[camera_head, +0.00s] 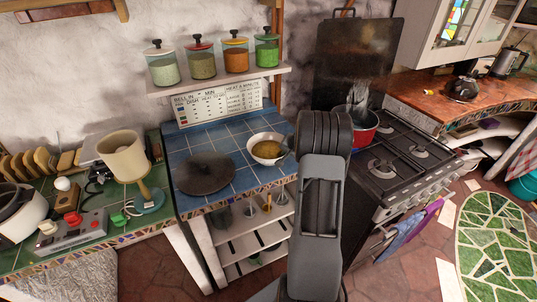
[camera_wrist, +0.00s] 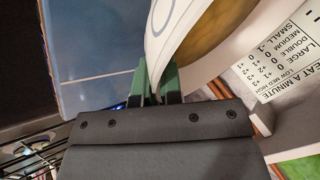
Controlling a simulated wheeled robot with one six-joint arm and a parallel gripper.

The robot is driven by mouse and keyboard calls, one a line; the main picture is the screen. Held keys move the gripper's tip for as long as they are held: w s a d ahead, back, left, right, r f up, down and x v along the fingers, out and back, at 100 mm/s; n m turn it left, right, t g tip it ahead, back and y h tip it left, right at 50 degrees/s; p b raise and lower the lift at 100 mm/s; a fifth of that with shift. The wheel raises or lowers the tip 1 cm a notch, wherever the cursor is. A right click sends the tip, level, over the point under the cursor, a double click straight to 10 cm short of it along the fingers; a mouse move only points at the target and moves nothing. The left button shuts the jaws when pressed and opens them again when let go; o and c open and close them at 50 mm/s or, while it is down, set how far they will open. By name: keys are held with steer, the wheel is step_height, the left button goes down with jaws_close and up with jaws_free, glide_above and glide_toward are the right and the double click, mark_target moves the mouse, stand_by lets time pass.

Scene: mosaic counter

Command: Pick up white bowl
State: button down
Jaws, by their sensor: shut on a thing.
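The white bowl (camera_head: 263,160) is at the right part of the blue tiled counter, with a yellowish-brown inside. I cannot tell whether it rests on the tiles or is slightly above them. In the wrist view the bowl's white wall (camera_wrist: 161,42) is tilted in the picture and stands between the green fingertips. My gripper (camera_wrist: 155,82) is shut on the bowl's rim, one finger on each side of the wall. In the head view my dark arm comes in from the lower right and hides most of the gripper.
A dark round lid (camera_head: 205,173) lies left of the bowl. A red pot (camera_head: 364,133) stands on the stove (camera_head: 405,160) at the right. A shelf (camera_head: 220,78) with several jars is above, and a printed chart (camera_head: 217,103) stands behind. Bare blue tiles (camera_head: 222,140) lie between.

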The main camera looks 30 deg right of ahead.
steer(key=shift+r, duration=0.1)
stand_by(0.3)
steer(key=shift+r, duration=0.5)
step_height(320, 180, up, 2)
steer(key=shift+r, duration=0.2)
steer(key=s+r+b, duration=0.3)
steer(key=s+r, duration=0.6)
steer(key=s, duration=0.5)
steer(key=shift+d+r+b, duration=0.25)
steer(key=shift+d+b, duration=0.15)
steer(key=shift+d, duration=0.05)
steer(key=c, duration=1.8)
jaws_free()
steer(key=shift+w+f, duration=0.1)
jaws_close()
